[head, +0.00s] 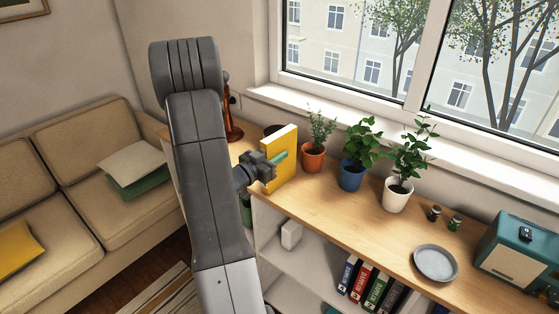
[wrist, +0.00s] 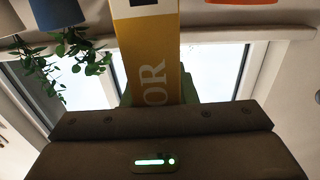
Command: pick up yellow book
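The yellow book (head: 283,150) stands upright on the wooden top in the head view, left of the potted plants. Its spine with large pale letters fills the upper middle of the wrist view (wrist: 152,60). My gripper (head: 276,160) is at the book from the near left side, with a green pad against the cover facing me. In the wrist view, green pads show close along both sides of the spine, and the gripper looks shut on the book. The far finger is hidden behind the book in the head view. I cannot tell whether the book's bottom touches the top.
A terracotta pot (head: 313,159), a blue pot (head: 351,176) and a white pot (head: 397,196) stand right of the book. An orange-brown lamp (head: 232,118) stands behind my arm.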

